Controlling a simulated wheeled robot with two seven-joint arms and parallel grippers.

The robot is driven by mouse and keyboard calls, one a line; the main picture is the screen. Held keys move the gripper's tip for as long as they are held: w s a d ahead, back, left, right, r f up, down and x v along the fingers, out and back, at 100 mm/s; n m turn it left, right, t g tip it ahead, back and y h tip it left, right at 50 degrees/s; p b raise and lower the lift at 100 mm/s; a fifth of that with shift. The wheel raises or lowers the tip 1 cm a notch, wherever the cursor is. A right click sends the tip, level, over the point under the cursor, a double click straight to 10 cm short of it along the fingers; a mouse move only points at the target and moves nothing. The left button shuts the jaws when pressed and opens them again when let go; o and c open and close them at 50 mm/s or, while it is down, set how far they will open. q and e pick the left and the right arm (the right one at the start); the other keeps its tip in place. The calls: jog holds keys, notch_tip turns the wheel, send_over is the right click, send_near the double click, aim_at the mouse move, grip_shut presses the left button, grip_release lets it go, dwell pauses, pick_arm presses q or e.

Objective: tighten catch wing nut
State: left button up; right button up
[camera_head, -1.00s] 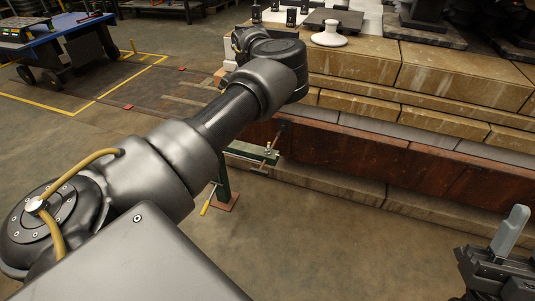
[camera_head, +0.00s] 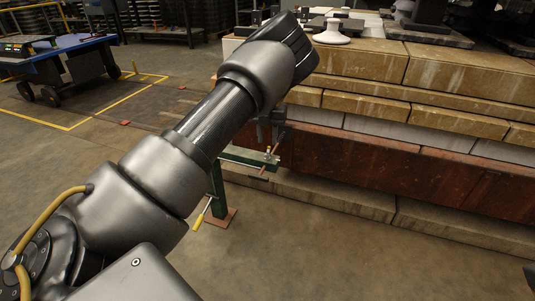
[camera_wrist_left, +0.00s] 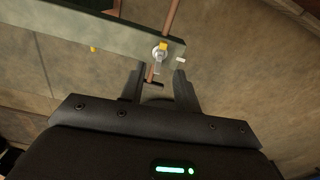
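The catch wing nut (camera_wrist_left: 160,50) is a small metal piece with a yellow part, on the end of the green bar (camera_wrist_left: 95,30). In the head view the wing nut (camera_head: 268,156) sits near the end of the green stand's arm (camera_head: 240,155). A copper-coloured rod (camera_wrist_left: 170,18) passes by it. My left gripper (camera_wrist_left: 160,88) is open and empty, its two fingers pointing at the bar end, with the wing nut just beyond the fingertips. In the head view the left gripper (camera_head: 270,130) is partly hidden behind my arm.
A stack of tan blocks (camera_head: 365,70) with a reddish beam (camera_head: 380,170) stands right behind the green stand. A white insulator (camera_head: 332,33) sits on top. A yellow-tipped handle (camera_head: 198,222) hangs low on the stand. A blue cart (camera_head: 70,50) is far left. The front floor is clear.

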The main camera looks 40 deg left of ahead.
aim_at(267, 150)
pick_arm(q)
jog(key=shift+f+b, duration=0.85)
jog(key=shift+f, duration=1.55)
grip_shut()
